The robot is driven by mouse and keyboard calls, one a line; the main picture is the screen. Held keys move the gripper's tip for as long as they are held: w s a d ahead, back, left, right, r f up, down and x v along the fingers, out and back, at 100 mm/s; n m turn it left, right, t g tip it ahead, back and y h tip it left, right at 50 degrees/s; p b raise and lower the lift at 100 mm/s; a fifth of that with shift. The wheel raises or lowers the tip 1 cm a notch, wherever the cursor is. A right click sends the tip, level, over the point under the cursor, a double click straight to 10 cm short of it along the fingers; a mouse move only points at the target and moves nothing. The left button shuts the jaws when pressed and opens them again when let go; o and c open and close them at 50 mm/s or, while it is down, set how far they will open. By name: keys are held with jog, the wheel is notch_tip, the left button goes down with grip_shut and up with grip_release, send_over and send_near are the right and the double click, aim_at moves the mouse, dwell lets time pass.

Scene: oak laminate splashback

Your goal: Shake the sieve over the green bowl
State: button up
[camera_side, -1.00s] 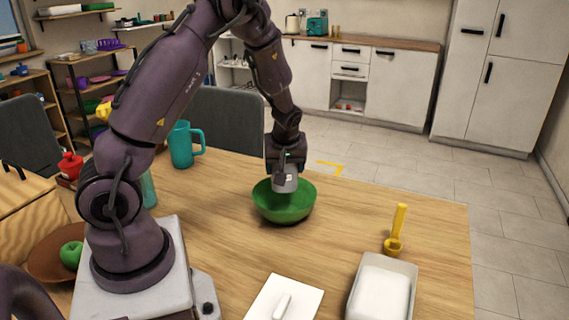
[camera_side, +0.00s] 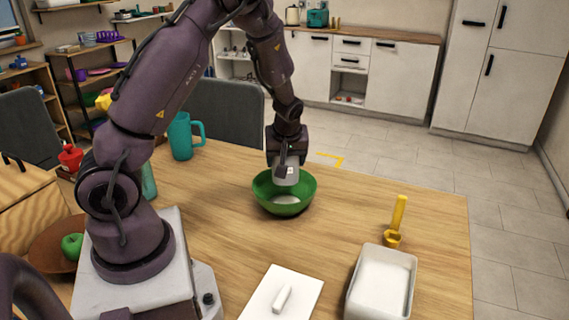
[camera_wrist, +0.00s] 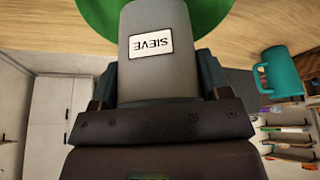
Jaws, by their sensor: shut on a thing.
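The sieve is a grey cylinder with a white label reading SIEVE (camera_wrist: 155,55) in the wrist view. In the side view the sieve (camera_side: 286,176) is held just over the green bowl (camera_side: 268,196). My gripper (camera_side: 284,160) is shut on the sieve, with a finger on each side of it in the wrist view. White material shows inside the bowl below the sieve. The bowl also shows in the wrist view (camera_wrist: 208,12), partly hidden behind the sieve. The sieve's mesh and contents are hidden.
A white tub (camera_side: 382,282) of white material, a yellow scoop (camera_side: 394,235) and a white board (camera_side: 262,295) stand at the front right. A teal mug (camera_side: 181,137) is behind left. A green apple (camera_side: 72,247) lies on a brown plate.

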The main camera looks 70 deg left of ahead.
jog(key=shift+d, duration=0.5)
jog(key=shift+a, duration=1.55)
jog(key=shift+d, duration=1.6)
jog(key=shift+r, duration=2.5)
